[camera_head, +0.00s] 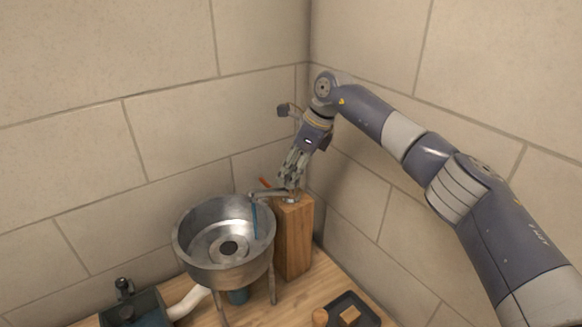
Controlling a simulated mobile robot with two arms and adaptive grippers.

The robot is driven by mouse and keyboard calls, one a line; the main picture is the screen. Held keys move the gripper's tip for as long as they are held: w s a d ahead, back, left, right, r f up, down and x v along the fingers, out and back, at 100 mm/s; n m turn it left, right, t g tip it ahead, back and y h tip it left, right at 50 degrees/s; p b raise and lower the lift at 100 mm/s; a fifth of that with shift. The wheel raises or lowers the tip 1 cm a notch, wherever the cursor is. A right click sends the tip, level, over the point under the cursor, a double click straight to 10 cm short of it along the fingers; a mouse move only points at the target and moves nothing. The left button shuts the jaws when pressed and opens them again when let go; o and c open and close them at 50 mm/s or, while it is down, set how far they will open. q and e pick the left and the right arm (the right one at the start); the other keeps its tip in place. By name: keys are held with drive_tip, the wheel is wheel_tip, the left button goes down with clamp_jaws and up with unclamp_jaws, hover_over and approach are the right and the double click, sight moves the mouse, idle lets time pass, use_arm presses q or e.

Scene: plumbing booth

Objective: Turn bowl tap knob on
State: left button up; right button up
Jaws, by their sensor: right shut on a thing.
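A metal bowl (186,243) with a dark drain stands on legs on the wooden surface. Its tap spout (268,194) reaches left over the bowl's rim from the top of a wooden post (293,245), and a thin blue stream (254,219) hangs below the spout. My right gripper (291,185) points down at the tap on the post, its fingers shut on the tap knob, which is mostly hidden by the fingers. A small orange-red piece (265,183) shows just left of the fingers. My left gripper is not in view.
A dark tray (368,311) with small wooden pieces lies at the lower right. A dark teal box (152,307) with a white pipe (189,302) is at the lower left. Tiled walls meet in a corner close behind the post.

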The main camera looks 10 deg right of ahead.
drive_tip(key=shift+w+r+n+g+p, duration=0.15)
drive_tip(key=shift+n+g+p, duration=0.25)
drive_tip(key=shift+n, duration=0.7)
drive_tip(key=o, duration=1.1)
drive_tip(key=v, duration=1.2)
drive_tip(key=shift+d, duration=0.1)
